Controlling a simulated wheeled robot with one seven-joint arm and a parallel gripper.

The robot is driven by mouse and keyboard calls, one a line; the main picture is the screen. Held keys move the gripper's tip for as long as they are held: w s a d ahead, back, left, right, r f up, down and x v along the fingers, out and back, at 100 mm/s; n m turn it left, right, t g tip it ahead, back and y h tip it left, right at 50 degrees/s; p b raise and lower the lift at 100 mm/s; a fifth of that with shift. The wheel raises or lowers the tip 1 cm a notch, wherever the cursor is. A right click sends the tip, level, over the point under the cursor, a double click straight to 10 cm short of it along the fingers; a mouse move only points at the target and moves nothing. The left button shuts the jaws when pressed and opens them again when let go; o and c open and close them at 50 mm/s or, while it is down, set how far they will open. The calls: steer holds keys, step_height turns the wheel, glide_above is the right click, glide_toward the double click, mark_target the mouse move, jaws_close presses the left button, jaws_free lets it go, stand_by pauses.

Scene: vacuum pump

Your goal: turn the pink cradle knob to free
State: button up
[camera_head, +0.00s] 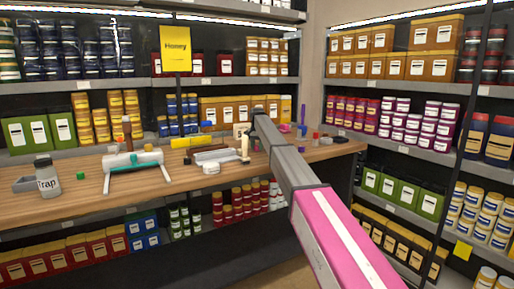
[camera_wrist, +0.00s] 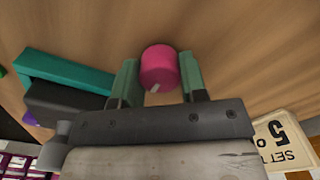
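The pink cradle knob (camera_wrist: 159,68) is round, with a short white mark on its face near the lower edge. It sits between the two green fingers of my gripper (camera_wrist: 159,76) in the wrist view. A finger lies against each side, and I see no gap. The white mark points down and slightly left in that picture. In the head view my arm reaches over the bench, and I cannot make out the fingers or the knob there.
A card reading "SET TO 5" (camera_wrist: 285,143) is right of my gripper. A teal and dark block (camera_wrist: 65,85) is close on the left. Stocked shelves surround the bench.

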steer(key=shift+n, duration=0.4)
steer(key=n, duration=0.3)
steer(key=shift+n, duration=0.4)
steer(key=n, duration=1.3)
steer(key=shift+n, duration=0.3)
steer(key=o, duration=0.9)
steer(key=shift+r, duration=0.15)
